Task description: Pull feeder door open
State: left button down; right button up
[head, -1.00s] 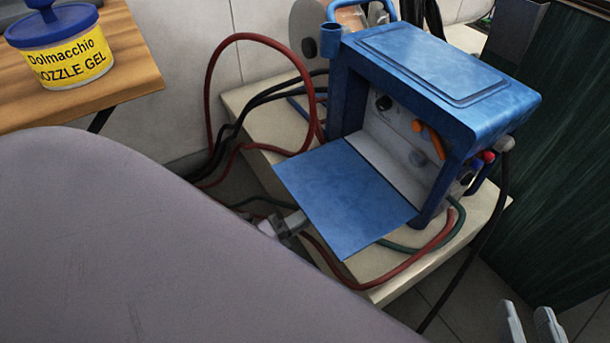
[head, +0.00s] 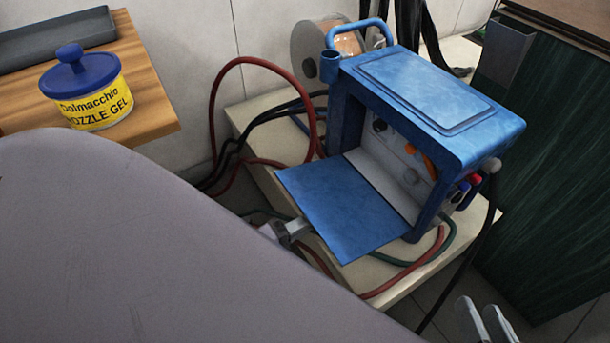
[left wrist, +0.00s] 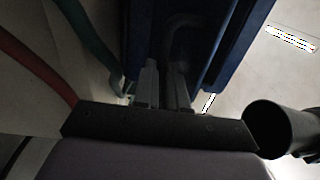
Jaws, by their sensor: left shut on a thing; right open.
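The blue wire feeder (head: 430,100) stands on a pale plinth. Its blue door (head: 345,205) is swung down and out, lying about flat, and the grey inside of the feeder shows behind it. My left gripper (head: 297,228) is at the door's outer left edge, shut on it; my grey arm hides part of the gripper. In the left wrist view the fingers (left wrist: 163,88) reach toward dark blue panels, in dim light. My right gripper (head: 480,318) is at the bottom right, open and empty, away from the feeder.
Red, green and black hoses (head: 215,120) loop around the plinth (head: 265,115). A nozzle gel tub (head: 88,90) stands on a wooden shelf (head: 150,115) at upper left. A wire spool (head: 315,50) sits behind the feeder.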

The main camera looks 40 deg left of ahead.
pick_arm(q)
jog(key=shift+r, duration=0.1)
jog(key=c, duration=1.5)
grip_release()
jog(key=shift+p+v, duration=0.65)
jog(key=shift+v, duration=2.95)
